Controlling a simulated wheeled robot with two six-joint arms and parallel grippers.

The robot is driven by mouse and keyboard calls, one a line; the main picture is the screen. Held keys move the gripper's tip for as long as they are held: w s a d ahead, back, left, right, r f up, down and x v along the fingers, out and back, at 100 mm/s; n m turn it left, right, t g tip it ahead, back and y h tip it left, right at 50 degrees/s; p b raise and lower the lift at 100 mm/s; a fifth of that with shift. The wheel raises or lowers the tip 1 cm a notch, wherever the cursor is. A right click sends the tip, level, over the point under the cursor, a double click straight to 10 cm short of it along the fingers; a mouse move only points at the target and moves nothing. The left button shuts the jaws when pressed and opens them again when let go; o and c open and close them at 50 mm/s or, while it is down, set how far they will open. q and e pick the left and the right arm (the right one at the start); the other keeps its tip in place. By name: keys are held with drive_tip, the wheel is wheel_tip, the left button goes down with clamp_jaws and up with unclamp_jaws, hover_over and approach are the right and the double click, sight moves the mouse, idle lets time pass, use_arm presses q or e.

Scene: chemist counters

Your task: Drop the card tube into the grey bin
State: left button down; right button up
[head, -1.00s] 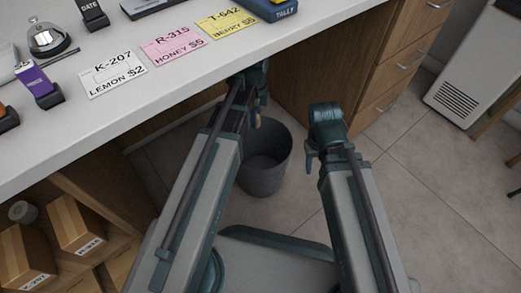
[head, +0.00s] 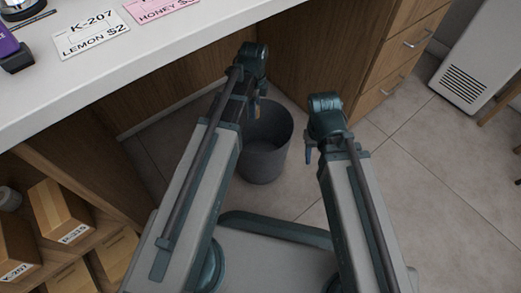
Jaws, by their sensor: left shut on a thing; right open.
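The grey bin (head: 265,150) stands on the floor under the counter, open at the top, and its inside looks empty where I can see it. My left gripper (head: 257,102) is over the bin's back left rim. It is shut on a small tan thing (head: 257,110), most likely the card tube, mostly hidden behind the gripper and arm. How high it hangs over the bin is hard to tell. My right gripper (head: 309,152) is open and empty, to the right of the bin and apart from it.
The white counter (head: 150,65) with price cards, including a pink card (head: 158,8), runs along the upper left. Wooden drawers (head: 400,60) stand right of the bin. A shelf with boxes (head: 60,210) is at lower left. The tiled floor (head: 440,190) at right is clear.

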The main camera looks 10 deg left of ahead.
use_arm(q)
drive_tip(key=shift+c, duration=2.1)
unclamp_jaws()
wheel_tip(320, 180, up, 14)
drive_tip(key=p, duration=1.4)
drive_tip(key=shift+f, duration=0.15)
